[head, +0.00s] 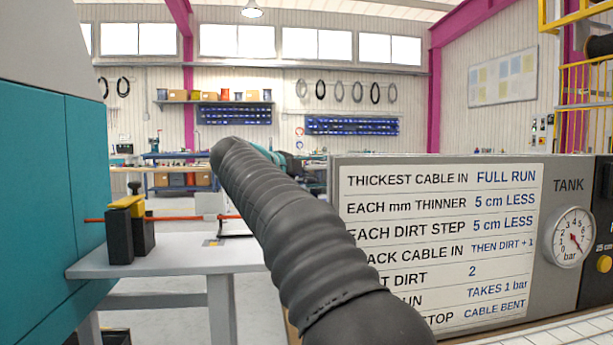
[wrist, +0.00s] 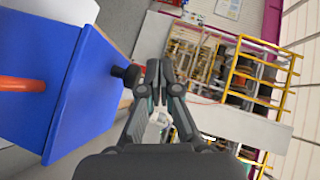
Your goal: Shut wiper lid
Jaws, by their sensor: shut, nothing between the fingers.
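The wiper (head: 119,238) is a pair of dark blocks on a grey table at the left in the head view. Its yellow lid (head: 126,203) lies at the top, with a black knob (head: 134,187) above it. I cannot tell whether the lid is fully down. An orange-red cable (head: 180,218) runs level through the wiper. My gripper (wrist: 152,84) is shut and empty in the wrist view. In the head view it is hidden behind my black-sleeved arm. The wiper is not clearly recognisable in the wrist view.
A teal cabinet (head: 45,170) stands left of the grey table (head: 190,258). A grey panel (head: 335,200) with a printed rule board and tank gauge (head: 573,237) stands at the right. In the wrist view, a blue box (wrist: 85,95) with a black knob (wrist: 128,75) is left of my fingers.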

